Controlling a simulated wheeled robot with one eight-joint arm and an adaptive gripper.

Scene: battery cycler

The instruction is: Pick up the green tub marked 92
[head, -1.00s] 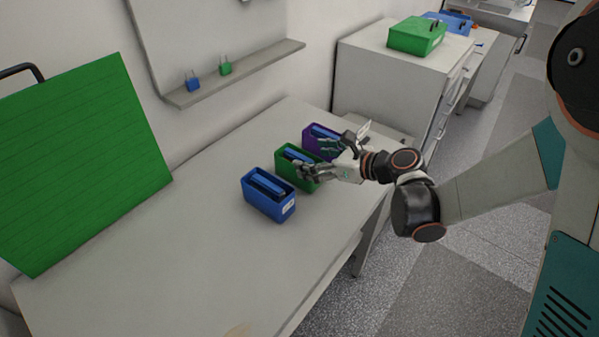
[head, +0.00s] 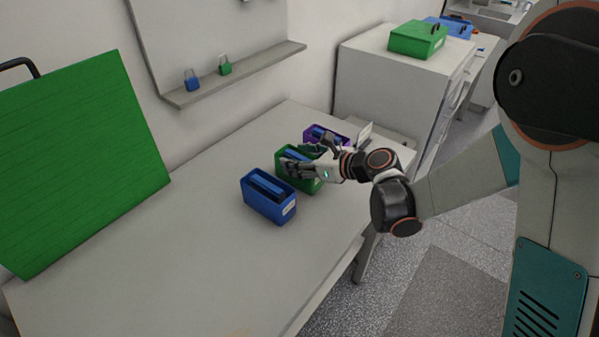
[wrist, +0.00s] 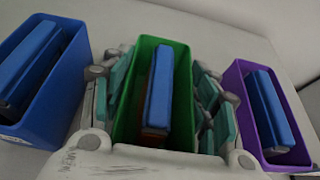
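The green tub (head: 312,187) stands on the table in the middle of a row of three, with a blue block inside. In the wrist view the tub (wrist: 130,110) is at the centre. My gripper (head: 302,161) is at the tub, coming from the right in the head view. In the wrist view my gripper (wrist: 160,88) is open, with its teal-padded fingers on either side of the tub. The fingers look very close to the walls; I cannot tell if they touch. No number on the tub is readable.
A blue tub (head: 259,201) stands at the front left and a purple tub (head: 341,129) behind, both close to my fingers. A large green panel case (head: 80,165) stands at the left. The front of the table (head: 180,260) is clear. A wall shelf (head: 240,73) holds two padlocks.

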